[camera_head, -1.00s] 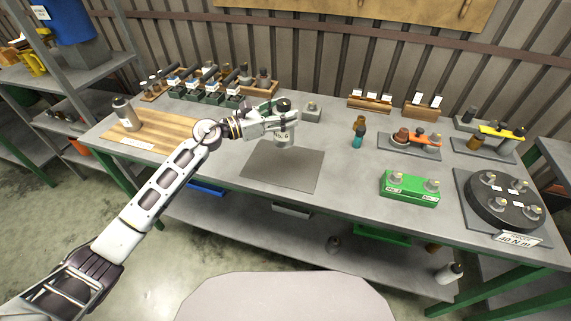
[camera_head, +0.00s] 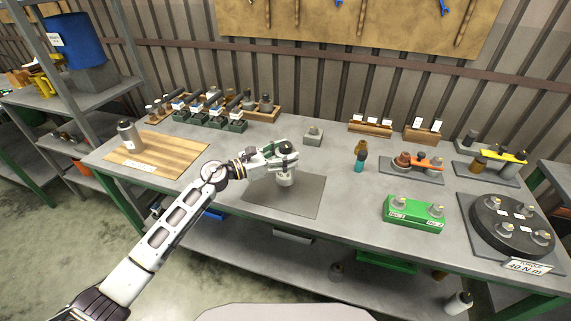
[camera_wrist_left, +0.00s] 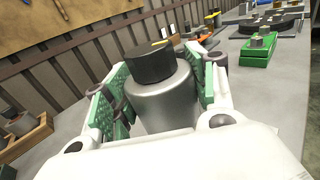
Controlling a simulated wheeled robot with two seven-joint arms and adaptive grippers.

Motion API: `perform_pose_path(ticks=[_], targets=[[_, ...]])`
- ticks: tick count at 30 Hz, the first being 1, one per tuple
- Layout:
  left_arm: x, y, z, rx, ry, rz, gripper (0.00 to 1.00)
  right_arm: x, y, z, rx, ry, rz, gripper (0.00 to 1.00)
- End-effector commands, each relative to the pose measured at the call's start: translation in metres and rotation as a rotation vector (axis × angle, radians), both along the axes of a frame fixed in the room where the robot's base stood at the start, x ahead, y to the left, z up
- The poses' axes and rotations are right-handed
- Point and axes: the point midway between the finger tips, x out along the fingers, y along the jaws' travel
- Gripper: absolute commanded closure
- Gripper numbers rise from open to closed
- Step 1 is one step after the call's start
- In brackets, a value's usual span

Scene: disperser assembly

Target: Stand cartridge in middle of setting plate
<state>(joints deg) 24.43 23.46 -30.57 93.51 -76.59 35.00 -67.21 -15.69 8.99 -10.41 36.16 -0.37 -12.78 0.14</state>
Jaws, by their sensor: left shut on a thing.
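The cartridge is a grey metal cylinder with a black top. It shows large in the left wrist view (camera_wrist_left: 158,95) and smaller in the head view (camera_head: 286,180). My left gripper (camera_head: 283,155) is shut on the cartridge, with green finger pads on both sides of it, and holds it upright. The setting plate (camera_head: 310,197) is a dark grey flat sheet on the table. The cartridge is over the upper middle part of the plate. I cannot tell whether its base touches the plate. My right gripper is not in view.
A small grey block (camera_head: 313,136) stands behind the plate. A teal and brown bottle (camera_head: 360,157) and a green fixture (camera_head: 414,213) stand to the right. A wooden board (camera_head: 158,153) with a grey cylinder (camera_head: 129,136) lies to the left.

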Motion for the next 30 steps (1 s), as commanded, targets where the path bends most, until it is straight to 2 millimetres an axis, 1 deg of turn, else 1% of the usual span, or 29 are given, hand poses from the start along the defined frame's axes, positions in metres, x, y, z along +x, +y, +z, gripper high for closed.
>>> perform_pose_path(ticks=[1,8,11,16,21,30], targets=[[0.000,0.000,0.004,-0.004,-0.004,0.000,1.00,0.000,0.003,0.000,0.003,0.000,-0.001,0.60],[0.000,0.000,0.002,-0.004,-0.003,0.001,1.00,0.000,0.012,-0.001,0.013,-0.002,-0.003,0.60],[0.000,-0.001,-0.004,-0.005,-0.001,0.000,1.00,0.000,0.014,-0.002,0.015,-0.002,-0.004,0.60],[0.000,0.000,-0.021,-0.004,-0.001,0.001,1.00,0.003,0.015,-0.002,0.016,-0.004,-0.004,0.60],[0.000,0.000,-0.032,-0.004,-0.002,0.001,1.00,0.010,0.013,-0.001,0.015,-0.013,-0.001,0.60],[0.000,0.000,-0.034,-0.004,-0.004,0.000,1.00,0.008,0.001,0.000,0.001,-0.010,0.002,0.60]])
